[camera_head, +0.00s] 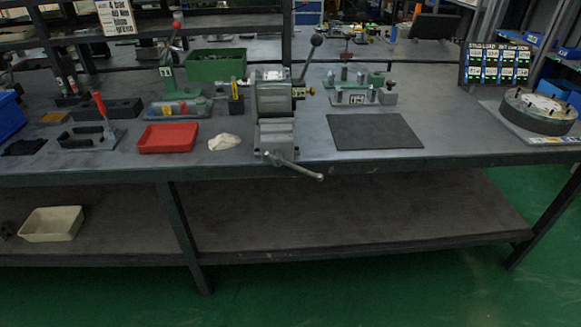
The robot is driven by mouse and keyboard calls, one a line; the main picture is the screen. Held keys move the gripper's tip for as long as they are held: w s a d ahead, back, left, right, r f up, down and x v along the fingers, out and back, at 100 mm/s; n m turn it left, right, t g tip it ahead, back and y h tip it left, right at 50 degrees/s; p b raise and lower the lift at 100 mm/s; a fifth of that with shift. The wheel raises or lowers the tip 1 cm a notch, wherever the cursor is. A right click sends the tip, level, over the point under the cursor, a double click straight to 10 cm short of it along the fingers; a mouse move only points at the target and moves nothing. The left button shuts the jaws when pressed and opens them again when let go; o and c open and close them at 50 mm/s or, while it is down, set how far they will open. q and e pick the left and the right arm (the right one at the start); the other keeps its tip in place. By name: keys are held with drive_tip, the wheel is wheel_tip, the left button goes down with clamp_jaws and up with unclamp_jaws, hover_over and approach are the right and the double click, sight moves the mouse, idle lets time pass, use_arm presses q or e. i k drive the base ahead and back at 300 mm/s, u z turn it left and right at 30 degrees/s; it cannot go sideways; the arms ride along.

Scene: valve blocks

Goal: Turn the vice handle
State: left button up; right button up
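The vice (277,137) is a grey block-shaped machine standing at the front edge of the workbench, near the middle of the view. Its handle (298,168) is a metal bar with a rounded end. It sticks out past the bench's front edge and slants down to the right. A second lever with a dark ball knob (316,40) rises at the back right of the vice. Neither of my grippers shows in the head view, and nothing touches the handle.
The workbench (460,140) spans the view. Left of the vice are a white cloth (224,142), a red tray (168,137) and a green bin (215,65). Right are a dark mat (375,131) and a round fixture (538,112). A lower shelf (340,215) holds a cream tray (52,224). Green floor is clear in front.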

sight(277, 157)
drive_tip(key=u, duration=0.45)
drive_tip(key=k, duration=0.55)
drive_tip(key=u, duration=1.05)
drive_tip(key=i, duration=0.7)
drive_tip(key=z, duration=0.6)
drive_tip(key=i, duration=1.05)
drive_tip(key=z, duration=1.05)
